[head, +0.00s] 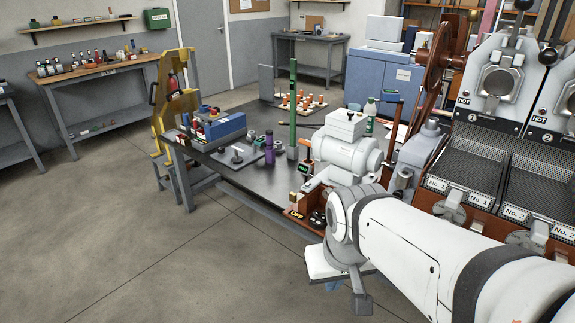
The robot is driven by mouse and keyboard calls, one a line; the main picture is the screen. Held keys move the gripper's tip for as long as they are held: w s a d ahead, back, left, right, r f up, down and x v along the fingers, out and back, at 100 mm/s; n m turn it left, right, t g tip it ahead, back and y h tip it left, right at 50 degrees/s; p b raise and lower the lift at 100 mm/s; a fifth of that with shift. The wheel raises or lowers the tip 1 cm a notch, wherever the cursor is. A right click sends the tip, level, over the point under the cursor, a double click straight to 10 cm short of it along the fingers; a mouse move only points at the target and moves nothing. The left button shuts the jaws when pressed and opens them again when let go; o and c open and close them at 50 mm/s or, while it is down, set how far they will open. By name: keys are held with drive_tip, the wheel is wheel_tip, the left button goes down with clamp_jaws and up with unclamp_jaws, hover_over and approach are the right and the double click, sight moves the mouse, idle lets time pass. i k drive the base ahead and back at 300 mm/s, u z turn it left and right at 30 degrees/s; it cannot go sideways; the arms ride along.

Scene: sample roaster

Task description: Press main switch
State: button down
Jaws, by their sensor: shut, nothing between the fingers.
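A black and orange OFF sign (297,214) sits on the low red-brown base (305,228) at the near edge of the dark work table. Dark round parts (317,218) lie beside the sign. I cannot tell for certain which part is the main switch. My white arm reaches in from the lower right and covers part of this area. My gripper (361,303) appears as a narrow dark piece hanging below the wrist. It is shut and empty, lower in the picture and to the right of the OFF sign, apart from it.
A white motor-like unit (345,153) stands just behind the sign. Roaster trays (455,170) with numbered labels are at the right. A green post (293,105), purple bottle (269,148) and blue box (218,128) stand on the table (240,178).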

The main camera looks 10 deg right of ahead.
sight(319, 217)
drive_tip(key=i, duration=1.05)
drive_tip(key=u, duration=0.1)
